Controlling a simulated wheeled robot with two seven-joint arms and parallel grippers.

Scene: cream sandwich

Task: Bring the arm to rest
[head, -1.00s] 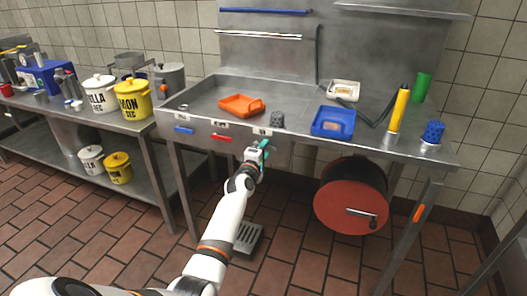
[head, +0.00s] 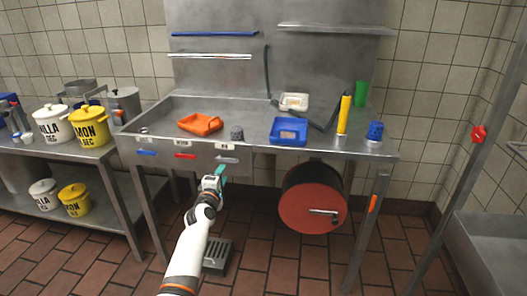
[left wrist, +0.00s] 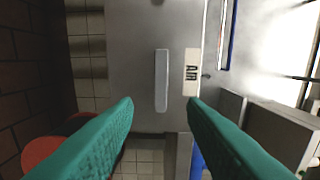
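My left gripper (head: 221,172), with teal fingers, hangs in front of the steel sink table (head: 330,146), just below the front panel's grey handle (head: 227,160). In the left wrist view the gripper (left wrist: 160,102) is open and empty. Its fingertips stand wide apart, with the grey handle (left wrist: 161,80) and an "AIR" label (left wrist: 192,72) beyond them. My left arm reaches forward and up from the bottom of the head view. My right gripper is not in view.
A red hose reel (head: 312,205) hangs under the table. An orange tray (head: 200,123) and a blue tray (head: 289,131) lie on top. A side table (head: 108,155) with pots stands left. A metal basin (head: 495,250) is at right. A floor grate (head: 217,257) lies below.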

